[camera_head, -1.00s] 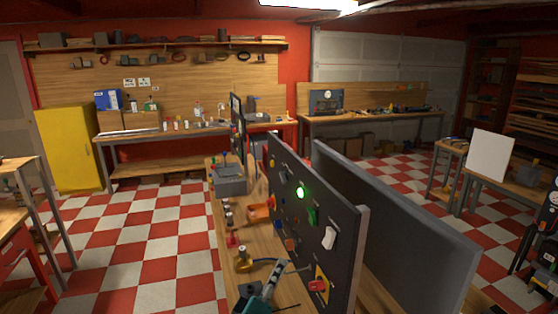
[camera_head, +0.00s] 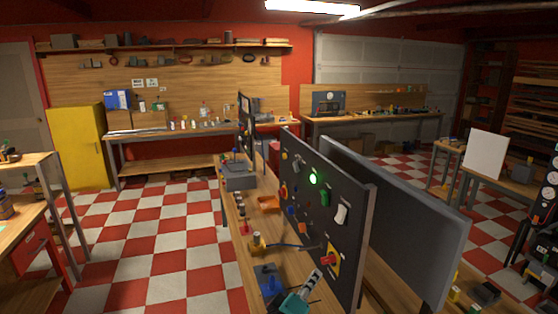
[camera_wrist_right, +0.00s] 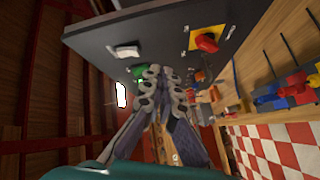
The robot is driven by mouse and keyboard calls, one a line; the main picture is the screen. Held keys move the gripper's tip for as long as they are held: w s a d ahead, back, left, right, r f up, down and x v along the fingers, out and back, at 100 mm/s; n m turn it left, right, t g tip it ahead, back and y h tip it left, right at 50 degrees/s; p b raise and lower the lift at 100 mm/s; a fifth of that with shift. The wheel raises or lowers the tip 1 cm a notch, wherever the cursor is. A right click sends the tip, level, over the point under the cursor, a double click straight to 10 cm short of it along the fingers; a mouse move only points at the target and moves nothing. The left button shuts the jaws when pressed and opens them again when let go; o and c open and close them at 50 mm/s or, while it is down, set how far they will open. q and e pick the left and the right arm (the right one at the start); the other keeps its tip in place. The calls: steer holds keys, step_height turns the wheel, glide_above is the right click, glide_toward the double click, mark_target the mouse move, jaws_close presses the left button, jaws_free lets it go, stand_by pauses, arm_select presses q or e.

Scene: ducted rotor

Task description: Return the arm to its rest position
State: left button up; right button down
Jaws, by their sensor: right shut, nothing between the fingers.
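My right gripper (camera_head: 315,275) is low in the head view, in front of the lower part of the upright dark control panel (camera_head: 325,215). Its teal wrist housing (camera_head: 293,303) is at the bottom edge. In the right wrist view its two jointed fingers (camera_wrist_right: 165,75) reach up the middle, shut and with nothing between them. The panel (camera_wrist_right: 165,30) hangs across the top there, with a red knob on a yellow plate (camera_wrist_right: 206,41) to the right. Whether the fingers touch the panel cannot be told. My left gripper is not in view.
A lit green lamp (camera_head: 312,179) and a white switch (camera_head: 341,214) are on the panel. A grey board (camera_head: 420,225) stands behind it. A grey box (camera_head: 238,178), an orange bin (camera_head: 268,203) and small parts line the bench. Checkered floor (camera_head: 150,230) is open at left.

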steer(key=s+d+f+m+g+y, duration=0.3)
steer(key=s+d+f+g, duration=0.3)
steer(key=s+d+f, duration=0.45)
steer(key=s+a+f+m+g+y+b, duration=0.1)
steer(key=s+f+m+y, duration=0.2)
steer(key=s+y, duration=0.3)
steer(key=s, duration=0.4)
steer(key=shift+m+g, duration=0.4)
